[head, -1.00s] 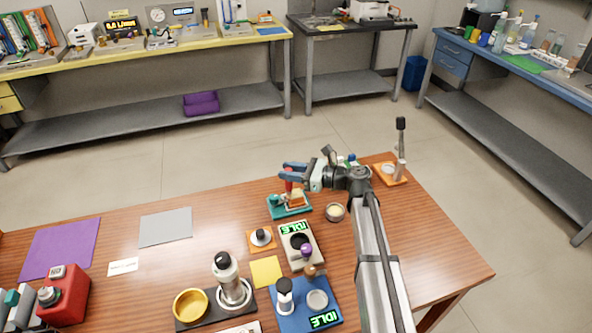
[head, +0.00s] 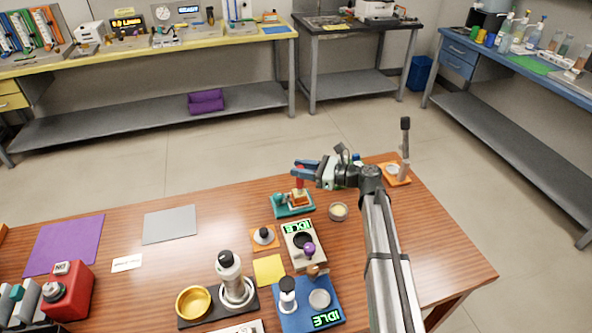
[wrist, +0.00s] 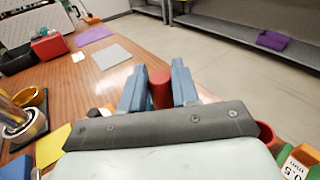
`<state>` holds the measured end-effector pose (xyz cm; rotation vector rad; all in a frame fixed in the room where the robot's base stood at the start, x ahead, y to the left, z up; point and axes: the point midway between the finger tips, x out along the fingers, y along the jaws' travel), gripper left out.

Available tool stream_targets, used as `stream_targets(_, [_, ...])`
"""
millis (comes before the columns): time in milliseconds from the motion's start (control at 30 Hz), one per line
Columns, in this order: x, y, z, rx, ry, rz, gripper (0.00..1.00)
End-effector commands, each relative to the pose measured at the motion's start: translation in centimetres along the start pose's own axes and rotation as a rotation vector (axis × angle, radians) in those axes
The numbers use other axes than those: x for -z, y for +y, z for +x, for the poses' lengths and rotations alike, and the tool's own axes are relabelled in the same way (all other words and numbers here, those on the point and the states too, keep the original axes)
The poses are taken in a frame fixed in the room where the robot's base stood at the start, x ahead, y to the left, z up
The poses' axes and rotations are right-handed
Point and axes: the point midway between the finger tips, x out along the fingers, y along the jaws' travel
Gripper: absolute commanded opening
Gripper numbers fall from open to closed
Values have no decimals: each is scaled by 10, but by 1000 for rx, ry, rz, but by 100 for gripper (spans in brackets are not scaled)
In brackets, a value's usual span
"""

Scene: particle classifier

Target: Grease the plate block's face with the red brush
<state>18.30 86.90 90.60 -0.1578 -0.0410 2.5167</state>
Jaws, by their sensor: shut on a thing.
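My gripper (head: 305,170) is over the far right part of the wooden table, shut on the red brush. The brush (head: 300,184) hangs down from the fingers. In the wrist view its red handle (wrist: 160,90) stands between the two blue fingers. The plate block is an orange block with a pale part (head: 300,197) on a teal base (head: 281,212), just below the brush. I cannot tell whether the bristles touch the block. The wrist view does not show the block; the gripper body fills its lower part.
A small round dish with pale contents (head: 338,212) stands right of the teal base. An orange pad with an upright lever (head: 404,165) is farther right. An IDLE device (head: 303,246) and a silver bottle (head: 229,272) stand nearer. The table's left middle is mostly clear.

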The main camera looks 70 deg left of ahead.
Motion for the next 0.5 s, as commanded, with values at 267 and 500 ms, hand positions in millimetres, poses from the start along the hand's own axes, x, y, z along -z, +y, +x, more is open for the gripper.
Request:
stream_targets(267, [3, -3, -4, 0, 5, -1, 0])
stream_targets(500, [0, -3, -4, 0, 6, -1, 0])
